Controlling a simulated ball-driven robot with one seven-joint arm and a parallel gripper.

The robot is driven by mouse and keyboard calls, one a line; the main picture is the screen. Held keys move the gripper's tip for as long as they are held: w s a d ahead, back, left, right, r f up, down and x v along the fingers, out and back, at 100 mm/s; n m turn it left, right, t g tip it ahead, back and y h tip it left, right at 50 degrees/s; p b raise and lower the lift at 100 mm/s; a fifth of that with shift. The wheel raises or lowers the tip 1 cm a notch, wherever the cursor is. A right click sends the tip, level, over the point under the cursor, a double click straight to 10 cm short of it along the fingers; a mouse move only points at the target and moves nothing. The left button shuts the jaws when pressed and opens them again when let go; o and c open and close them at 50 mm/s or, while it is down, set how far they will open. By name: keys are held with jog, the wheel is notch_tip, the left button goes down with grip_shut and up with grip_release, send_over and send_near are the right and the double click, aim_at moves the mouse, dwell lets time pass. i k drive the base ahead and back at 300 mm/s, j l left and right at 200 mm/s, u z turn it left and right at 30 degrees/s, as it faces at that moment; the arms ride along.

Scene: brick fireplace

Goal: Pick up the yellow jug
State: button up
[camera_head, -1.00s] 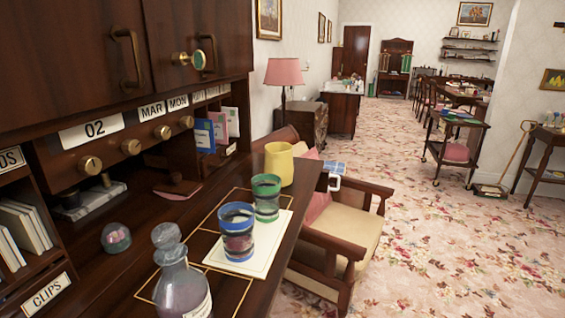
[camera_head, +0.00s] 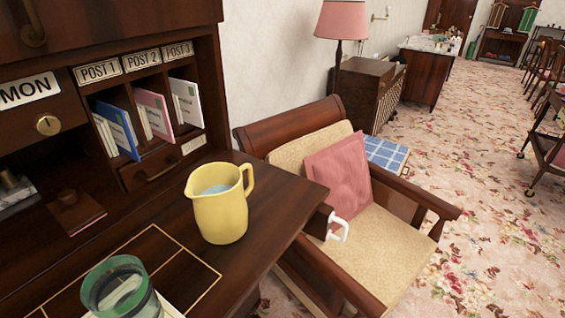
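The yellow jug (camera_head: 220,212) stands upright on the dark wooden desk top (camera_head: 270,200), near its right end. Its spout points left and its handle is on the right. Something pale bluish shows inside its mouth. My gripper is not in view, and nothing touches the jug.
A green-rimmed glass (camera_head: 122,290) stands on the desk in front of the jug, cut by the bottom edge. Pigeonholes with cards (camera_head: 115,130) rise behind. An armchair (camera_head: 375,230) with a pink cushion (camera_head: 338,172) stands right of the desk. Floral carpet (camera_head: 490,200) lies open farther right.

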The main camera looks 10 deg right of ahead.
aim_at(217, 192)
jog(key=i+l+u, duration=0.15)
jog(key=l+u, duration=0.2)
jog(key=i+l+u, duration=0.1)
jog(key=l+u, duration=0.2)
jog(key=l, duration=0.15)
jog(key=l+u, duration=0.45)
jog(key=u, duration=0.35)
jog(key=i+l, duration=0.05)
